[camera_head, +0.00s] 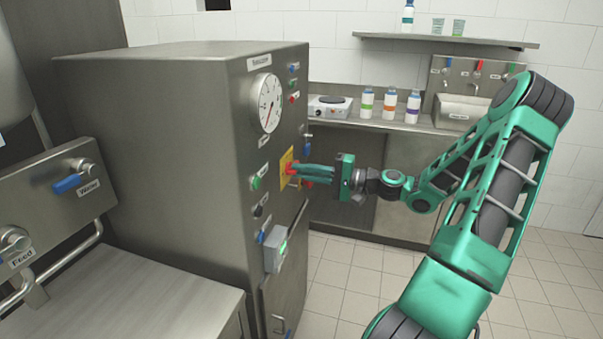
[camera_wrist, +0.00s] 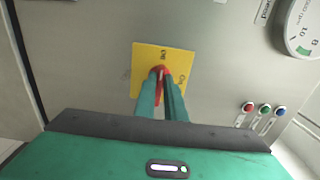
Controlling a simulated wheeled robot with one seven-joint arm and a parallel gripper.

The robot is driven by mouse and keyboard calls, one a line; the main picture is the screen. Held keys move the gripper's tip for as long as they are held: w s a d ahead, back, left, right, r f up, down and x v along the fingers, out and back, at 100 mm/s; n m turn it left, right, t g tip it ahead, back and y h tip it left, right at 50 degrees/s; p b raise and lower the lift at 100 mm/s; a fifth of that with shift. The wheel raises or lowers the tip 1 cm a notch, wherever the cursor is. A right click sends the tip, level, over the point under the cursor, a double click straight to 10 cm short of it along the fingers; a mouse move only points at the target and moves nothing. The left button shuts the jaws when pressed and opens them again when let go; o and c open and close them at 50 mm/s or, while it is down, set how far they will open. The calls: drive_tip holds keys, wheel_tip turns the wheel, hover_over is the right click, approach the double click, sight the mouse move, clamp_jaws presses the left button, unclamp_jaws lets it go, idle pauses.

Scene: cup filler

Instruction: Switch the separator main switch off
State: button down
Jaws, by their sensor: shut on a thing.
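The main switch is a red knob (camera_wrist: 161,71) on a yellow plate (camera_wrist: 181,62), mounted on the front panel of the steel separator cabinet (camera_head: 180,130). In the head view the yellow plate (camera_head: 284,164) shows at the cabinet's right face, with the red knob (camera_head: 292,168) partly hidden by the fingers. My gripper (camera_head: 300,170) reaches in from the right, its green fingers shut on the red knob. In the wrist view the fingers (camera_wrist: 161,82) cover much of the knob, and I cannot tell its exact setting. Small lettering shows on the plate.
A round gauge (camera_head: 269,103) sits above the switch, with coloured buttons (camera_head: 292,98) beside it. A grey box (camera_head: 276,248) sticks out below. A counter (camera_head: 400,125) with several bottles and a hot plate (camera_head: 330,106) stands behind.

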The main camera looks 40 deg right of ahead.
drive_tip(key=shift+d+f, duration=0.1)
idle(0.3)
drive_tip(key=c, duration=1.8)
unclamp_jaws()
drive_tip(key=v, duration=1)
drive_tip(key=shift+s+d, duration=0.2)
drive_tip(key=shift+s, duration=0.05)
